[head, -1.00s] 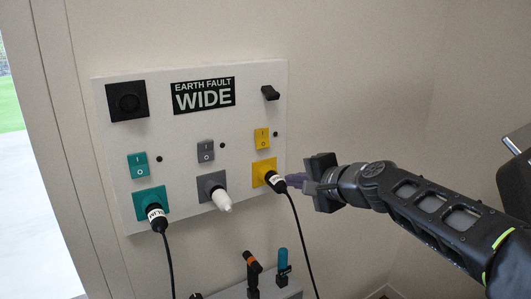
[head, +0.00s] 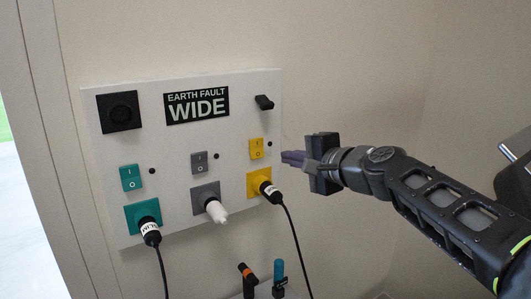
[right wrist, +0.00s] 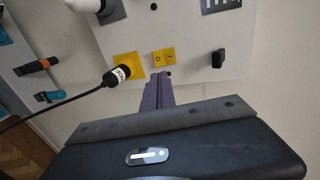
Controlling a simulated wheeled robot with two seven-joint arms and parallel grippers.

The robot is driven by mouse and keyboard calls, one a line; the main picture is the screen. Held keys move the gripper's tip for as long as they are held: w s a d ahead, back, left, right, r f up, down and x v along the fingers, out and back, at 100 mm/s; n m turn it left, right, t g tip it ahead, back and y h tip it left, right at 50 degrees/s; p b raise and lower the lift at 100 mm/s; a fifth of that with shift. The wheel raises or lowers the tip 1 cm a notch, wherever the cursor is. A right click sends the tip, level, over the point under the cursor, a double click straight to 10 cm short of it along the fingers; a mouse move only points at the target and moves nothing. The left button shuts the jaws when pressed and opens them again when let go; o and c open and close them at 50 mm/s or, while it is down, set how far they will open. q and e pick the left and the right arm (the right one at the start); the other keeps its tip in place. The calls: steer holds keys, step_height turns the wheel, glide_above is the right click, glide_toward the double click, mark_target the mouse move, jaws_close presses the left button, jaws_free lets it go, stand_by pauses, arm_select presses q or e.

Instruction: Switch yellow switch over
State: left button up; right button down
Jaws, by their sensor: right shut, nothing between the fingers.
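The yellow switch (head: 257,149) is a small rocker marked I and O on the white wall panel (head: 222,130), above the yellow socket (head: 252,185). It also shows in the right wrist view (right wrist: 164,57), just beyond my fingertips. My right gripper (head: 286,158) is shut and empty, its purple fingers pointing left at the panel's right edge, to the right of the yellow switch. In the right wrist view the closed fingers (right wrist: 158,80) end close to the switch; I cannot tell whether they touch the panel. My left gripper is not in view.
A black plug (head: 268,190) with a hanging cable sits in the yellow socket below the switch. A teal switch (head: 130,177) and a grey switch (head: 199,162) are further left. A black knob (head: 264,102) sticks out above. Orange-tipped and teal-handled tools stand below.

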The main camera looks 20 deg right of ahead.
mark_target(259, 154)
steer(key=p+x, duration=0.1)
steer(key=x, duration=1)
steer(key=shift+p, duration=0.3)
steer(key=shift+w+f+b, duration=0.1)
steer(key=shift+f+b, duration=0.25)
steer(key=shift+b, duration=0.2)
steer(key=t+b, duration=0.1)
steer(key=b, duration=0.3)
